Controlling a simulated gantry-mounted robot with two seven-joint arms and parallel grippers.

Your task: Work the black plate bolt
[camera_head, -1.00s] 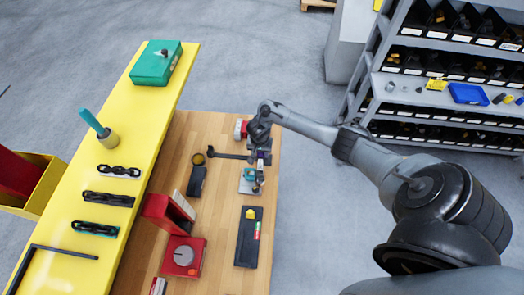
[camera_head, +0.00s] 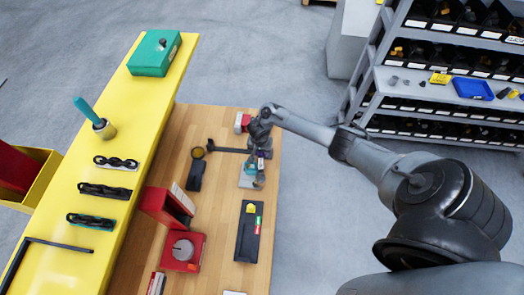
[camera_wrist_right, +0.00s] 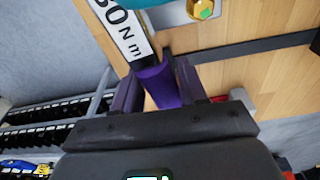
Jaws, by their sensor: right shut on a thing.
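My right gripper (camera_head: 260,152) is over the work table. In the right wrist view its fingers are shut on a purple handle (camera_wrist_right: 160,88). The tool carries a white label (camera_wrist_right: 126,32) reading partly "0 N m". Past the tool is a teal part (camera_wrist_right: 172,14) beside a brass hex bolt (camera_wrist_right: 201,8) with a green mark, on a grey plate. The tool's far end is out of the wrist view, so I cannot tell whether it touches a bolt. A black plate (camera_head: 243,253) with yellow and green pieces lies nearer in the head view. My left gripper is not in view.
A red box with a grey dial (camera_head: 183,250) stands left of the black plate. A yellow shelf (camera_head: 150,110) runs along the left with a green box (camera_head: 150,58). A dark bar (camera_head: 228,150) lies left of the gripper. Bin racks (camera_head: 450,100) stand at right.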

